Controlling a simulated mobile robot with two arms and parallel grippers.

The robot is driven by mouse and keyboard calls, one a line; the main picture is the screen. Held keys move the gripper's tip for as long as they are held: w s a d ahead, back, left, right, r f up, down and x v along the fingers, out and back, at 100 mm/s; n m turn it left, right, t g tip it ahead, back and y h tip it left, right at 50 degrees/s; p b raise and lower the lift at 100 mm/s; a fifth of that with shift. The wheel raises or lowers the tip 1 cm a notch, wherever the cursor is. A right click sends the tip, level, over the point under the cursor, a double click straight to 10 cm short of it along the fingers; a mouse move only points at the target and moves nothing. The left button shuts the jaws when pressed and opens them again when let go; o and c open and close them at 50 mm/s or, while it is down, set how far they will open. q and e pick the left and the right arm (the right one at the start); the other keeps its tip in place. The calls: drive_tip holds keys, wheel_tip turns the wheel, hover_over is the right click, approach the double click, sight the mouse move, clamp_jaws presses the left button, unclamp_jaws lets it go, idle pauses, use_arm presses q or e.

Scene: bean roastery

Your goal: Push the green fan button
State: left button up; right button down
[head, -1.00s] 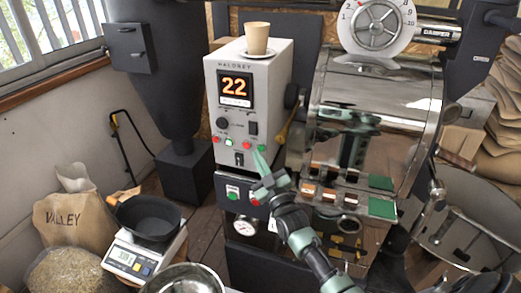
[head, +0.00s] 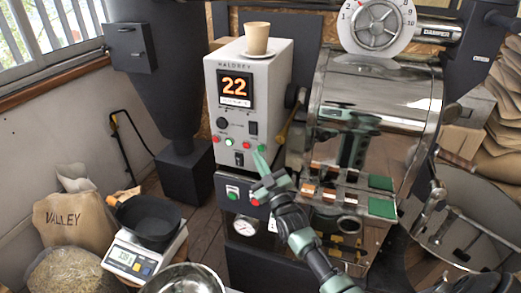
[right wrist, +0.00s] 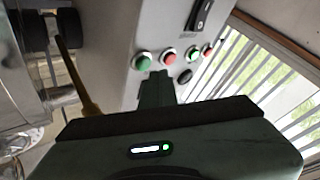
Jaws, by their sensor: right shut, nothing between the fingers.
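The white control box (head: 248,105) has a lit "22" display and a row of red and green buttons along its lower front. The rightmost green button (head: 262,148) is just above my right gripper (head: 258,157), which is shut and empty. In the right wrist view this green button (right wrist: 142,61) is at the left of the row, beside a red button (right wrist: 169,55). The shut fingertips (right wrist: 157,76) are just below these two; I cannot tell whether they touch the panel. Button labels are too small to read. My left gripper is not in view.
A dark lower box has another green button (head: 232,193). A paper cup (head: 257,38) on a saucer stands on the control box. The shiny roaster drum (head: 375,100) is close on the right. A scale (head: 135,258) with a black bowl (head: 150,218) is at lower left.

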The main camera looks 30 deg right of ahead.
drive_tip(key=shift+d, duration=0.1)
drive_tip(key=shift+w+d, duration=0.25)
drive_tip(key=shift+w+d+b, duration=0.3)
drive_tip(key=shift+b, duration=0.15)
idle(0.6)
drive_tip(key=shift+s+a, duration=0.1)
drive_tip(key=shift+s+a+p, duration=0.5)
drive_tip(key=shift+a+p, duration=0.05)
drive_tip(key=shift+p, duration=0.05)
idle(0.3)
drive_tip(key=s+a+p, duration=0.1)
drive_tip(key=a, duration=0.1)
drive_tip(key=s+a+p, duration=0.1)
drive_tip(key=s, duration=0.1)
drive_tip(key=shift+s+a+p, duration=0.15)
drive_tip(key=shift+a+p, duration=0.2)
